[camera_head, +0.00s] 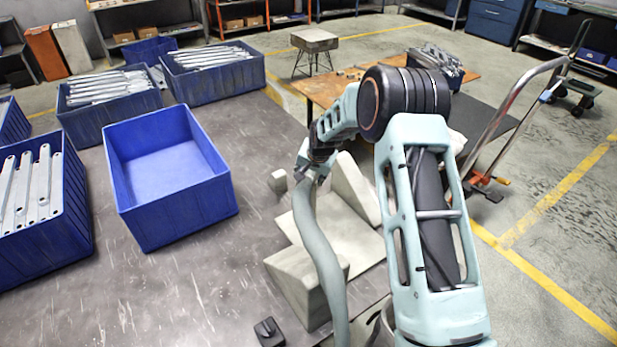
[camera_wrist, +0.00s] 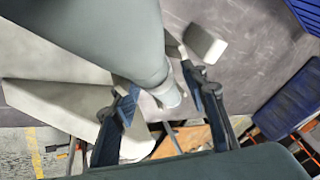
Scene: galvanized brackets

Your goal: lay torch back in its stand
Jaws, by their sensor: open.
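A long, slightly curved grey-green tube (camera_head: 318,245), which looks like the torch, runs from my gripper (camera_head: 308,174) down to the bottom of the head view. In the wrist view its thick body (camera_wrist: 105,35) comes from the upper left and ends in a narrower tip. That tip lies between the open fingers of my gripper (camera_wrist: 163,97); I cannot tell whether either finger touches it. A pale grey support with wedge-shaped blocks (camera_head: 297,283), apparently the stand, lies behind and beside the tube on the dark table. The tube is not clearly seated in it.
An empty blue bin (camera_head: 170,178) stands left of the support. Bins of galvanized brackets (camera_head: 40,190) stand farther left and behind. A small grey block (camera_head: 277,181) and a small black object (camera_head: 269,332) lie on the table. A metal-handled cart (camera_head: 515,115) stands at right.

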